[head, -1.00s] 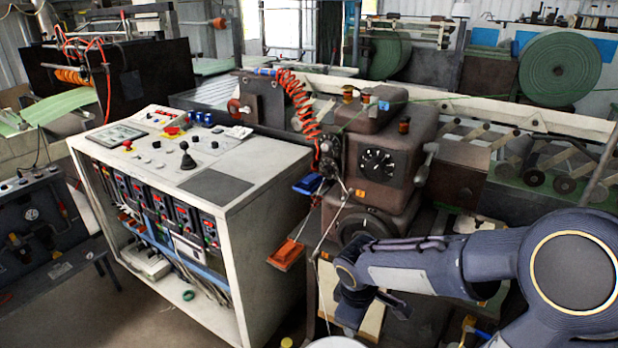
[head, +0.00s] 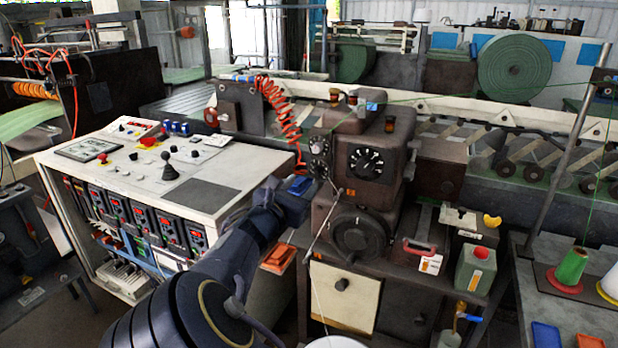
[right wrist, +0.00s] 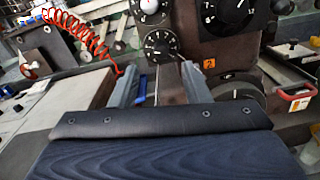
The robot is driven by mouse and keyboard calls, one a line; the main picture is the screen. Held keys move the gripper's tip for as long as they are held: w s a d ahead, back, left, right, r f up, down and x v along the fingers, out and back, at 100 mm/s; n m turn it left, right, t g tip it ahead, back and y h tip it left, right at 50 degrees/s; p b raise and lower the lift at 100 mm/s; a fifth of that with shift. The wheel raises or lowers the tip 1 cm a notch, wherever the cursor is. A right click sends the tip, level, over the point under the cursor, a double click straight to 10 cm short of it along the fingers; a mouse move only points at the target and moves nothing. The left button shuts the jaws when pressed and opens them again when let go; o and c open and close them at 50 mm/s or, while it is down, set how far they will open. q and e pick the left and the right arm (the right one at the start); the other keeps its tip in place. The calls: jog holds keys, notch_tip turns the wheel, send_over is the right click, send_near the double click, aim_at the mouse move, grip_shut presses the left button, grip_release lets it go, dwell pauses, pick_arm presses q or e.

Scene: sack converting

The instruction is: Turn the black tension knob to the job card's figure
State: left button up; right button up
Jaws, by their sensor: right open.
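The brown machine head (head: 335,195) carries several black dials. A small black numbered dial (head: 318,169) sits on its left face, below another small round dial (head: 318,145); a larger black dial (head: 366,162) is to the right. In the right wrist view the small numbered dial (right wrist: 160,46) is just beyond the fingertips, under a knob with a pale centre (right wrist: 149,8). My right gripper (head: 292,198) is at the machine's left side, lower than the small dials; its spread fingers (right wrist: 150,88) hold nothing. I cannot pick out a job card for certain. My left gripper is out of view.
The control console (head: 205,195) stands left of the machine, close to my right arm. A coiled red hose (head: 285,112) hangs above the gripper. A large handwheel (head: 360,235) sits low on the machine. A green can (head: 476,268) stands at right on the bench.

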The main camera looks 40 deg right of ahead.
aim_at(315, 173)
jog(key=x, duration=0.6)
jog(key=shift+w+d+f, duration=0.1)
jog(key=shift+d, duration=0.15)
jog(key=shift+c, duration=0.2)
grip_shut()
